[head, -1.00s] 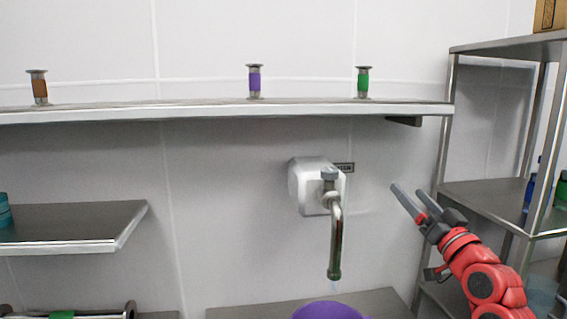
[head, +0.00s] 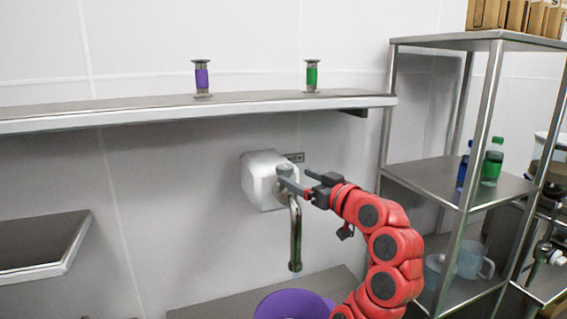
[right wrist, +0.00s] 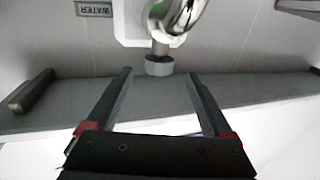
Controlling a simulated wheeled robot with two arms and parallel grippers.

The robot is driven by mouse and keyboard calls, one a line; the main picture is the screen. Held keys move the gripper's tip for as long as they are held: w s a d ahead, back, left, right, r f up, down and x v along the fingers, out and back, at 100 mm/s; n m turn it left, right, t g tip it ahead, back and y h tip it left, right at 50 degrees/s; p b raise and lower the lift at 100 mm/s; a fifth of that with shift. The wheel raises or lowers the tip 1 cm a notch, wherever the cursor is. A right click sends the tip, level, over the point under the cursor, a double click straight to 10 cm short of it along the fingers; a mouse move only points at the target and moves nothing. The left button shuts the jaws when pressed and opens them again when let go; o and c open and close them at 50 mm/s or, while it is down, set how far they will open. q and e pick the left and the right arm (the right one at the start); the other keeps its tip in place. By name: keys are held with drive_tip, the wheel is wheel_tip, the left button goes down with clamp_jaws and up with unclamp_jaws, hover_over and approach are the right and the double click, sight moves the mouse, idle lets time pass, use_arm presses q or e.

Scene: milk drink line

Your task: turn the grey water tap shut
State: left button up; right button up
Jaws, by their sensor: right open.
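The grey water tap has a short round grey knob (head: 285,170) on top, a white wall block (head: 260,180) behind it, and a bent metal spout (head: 295,238) hanging down. My right gripper (head: 294,177) is open at the tap, its fingers pointing left toward the knob. In the right wrist view, which looks upside down, the grey knob (right wrist: 159,66) lies ahead between the two parted finger tips (right wrist: 160,74). I cannot tell whether either finger touches it. In the head view one finger partly covers the tap below the knob. My left gripper is not in view.
A purple basin (head: 290,306) stands under the spout. A metal wall shelf (head: 150,116) above holds a purple-banded piece (head: 202,78) and a green-banded piece (head: 312,75). A metal rack (head: 440,180) with bottles and jugs stands close on the right.

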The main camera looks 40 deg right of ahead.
sight(291, 173)
drive_tip(key=w+p, duration=0.2)
drive_tip(key=w, duration=0.4)
drive_tip(key=shift+r, duration=0.1)
drive_tip(key=shift+w, duration=0.3)
drive_tip(key=shift+c, duration=0.2)
